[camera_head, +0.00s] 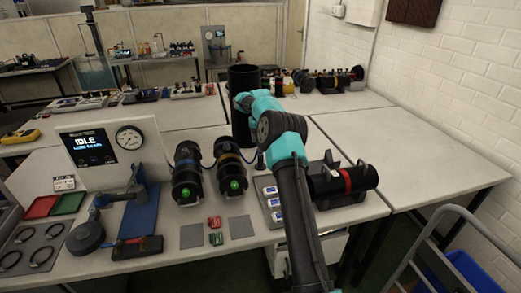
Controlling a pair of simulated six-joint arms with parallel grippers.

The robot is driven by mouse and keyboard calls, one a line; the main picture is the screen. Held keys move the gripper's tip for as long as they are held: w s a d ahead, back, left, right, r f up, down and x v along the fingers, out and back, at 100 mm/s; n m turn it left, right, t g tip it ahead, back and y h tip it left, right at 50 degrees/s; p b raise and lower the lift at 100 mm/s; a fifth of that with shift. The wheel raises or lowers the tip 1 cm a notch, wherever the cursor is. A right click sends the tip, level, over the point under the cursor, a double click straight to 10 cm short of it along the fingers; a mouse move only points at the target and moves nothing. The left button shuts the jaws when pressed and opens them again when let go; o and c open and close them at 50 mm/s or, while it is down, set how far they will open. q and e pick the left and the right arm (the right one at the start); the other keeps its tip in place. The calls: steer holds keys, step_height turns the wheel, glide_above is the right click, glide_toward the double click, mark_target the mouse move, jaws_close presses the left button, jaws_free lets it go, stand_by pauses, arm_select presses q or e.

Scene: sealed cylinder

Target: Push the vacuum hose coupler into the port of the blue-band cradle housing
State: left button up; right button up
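Two black cylindrical housings with green ends lie side by side on the bench, the left one (188,172) and the right one (230,165). Their band colours are too small to tell apart surely. A thin dark blue hose (250,157) runs beside the right one, toward a small dark upright piece (261,160); I cannot tell whether this is the coupler. My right arm, teal and black, reaches in from the bottom and bends left over the bench beyond the housings. Its fingertips are not clearly visible near the tall black cylinder. My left gripper is not in view.
A red-banded black cylinder (343,181) lies in a cradle right of my arm. A tall black cylinder (243,105) stands behind. A panel with a gauge (130,138) stands left, near a blue plate (141,211). The right bench (410,150) is mostly clear.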

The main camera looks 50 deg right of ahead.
steer(key=shift+f, duration=3.25)
steer(key=shift+c, duration=0.3)
jaws_close()
steer(key=shift+r, duration=0.15)
steer(key=shift+r, duration=2.85)
steer(key=shift+w+a+r, duration=0.1)
